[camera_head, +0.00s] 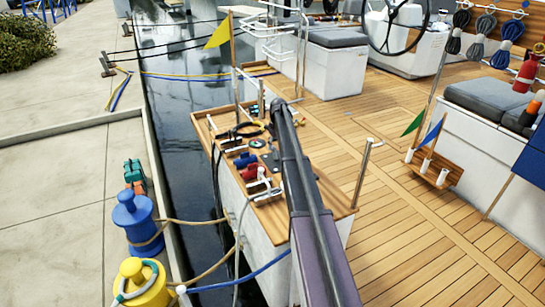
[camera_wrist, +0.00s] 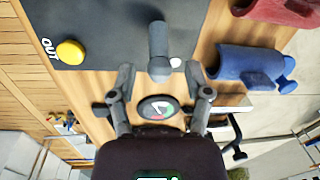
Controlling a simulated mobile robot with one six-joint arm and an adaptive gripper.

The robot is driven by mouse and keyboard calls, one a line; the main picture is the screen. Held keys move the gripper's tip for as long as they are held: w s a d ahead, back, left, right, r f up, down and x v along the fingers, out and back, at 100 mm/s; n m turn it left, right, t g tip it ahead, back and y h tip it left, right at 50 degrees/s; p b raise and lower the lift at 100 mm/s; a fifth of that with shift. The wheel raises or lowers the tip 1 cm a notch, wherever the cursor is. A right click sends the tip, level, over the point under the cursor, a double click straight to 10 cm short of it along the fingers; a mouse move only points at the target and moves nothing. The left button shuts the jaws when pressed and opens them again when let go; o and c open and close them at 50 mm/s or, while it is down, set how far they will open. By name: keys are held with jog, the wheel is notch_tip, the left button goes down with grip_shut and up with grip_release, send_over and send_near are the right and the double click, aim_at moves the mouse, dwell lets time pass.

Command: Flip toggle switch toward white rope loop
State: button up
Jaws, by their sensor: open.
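In the wrist view a grey lever that looks like the toggle switch (camera_wrist: 158,42) stands on a dark panel (camera_wrist: 105,25) marked OUT. My gripper (camera_wrist: 161,78) is open, its two fingers apart on either side of the near end of the lever, with nothing visibly held. I cannot tell whether a finger touches it. In the head view my arm covers the gripper and most of the panel. A white loop (camera_head: 264,185), possibly the white rope loop, lies on the console near its front end.
A yellow knob (camera_wrist: 70,52) is on the panel. A round gauge (camera_wrist: 158,109) shows between the fingers. Blue (camera_wrist: 245,65) and red (camera_wrist: 283,11) cylindrical fittings stand beside the panel. The wooden console (camera_head: 330,195) borders open deck on the right and water on the left.

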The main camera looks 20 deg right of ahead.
aim_at(275, 148)
jog(key=shift+a+f+b, duration=0.15)
jog(key=shift+f+b, duration=1.2)
jog(key=shift+f, duration=0.3)
